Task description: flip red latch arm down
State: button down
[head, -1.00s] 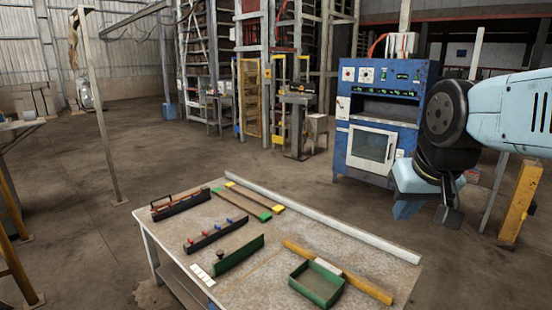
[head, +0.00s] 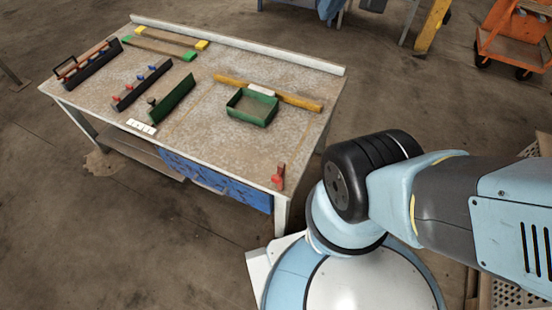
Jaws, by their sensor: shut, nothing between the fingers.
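A small red upright piece (head: 278,177), which looks like the red latch arm, stands at the near right corner of the table (head: 215,130). It rises from the tabletop; its hinge is too small to make out. My arm reaches in from the right, with its black joint just right of that corner. My gripper is not visible in the current head view.
A green tray (head: 251,107), a yellow bar (head: 290,100), a green block (head: 172,99) and dark racks with coloured knobs (head: 142,83) lie on the table. A white rail (head: 240,45) runs along its back edge. An orange cart (head: 513,42) stands at upper right.

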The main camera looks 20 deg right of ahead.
aim_at(278, 178)
jog(key=u, duration=0.75)
jog(key=k, duration=2.05)
jog(key=z, duration=0.85)
jog(key=i, duration=1)
jog(key=u, duration=0.05)
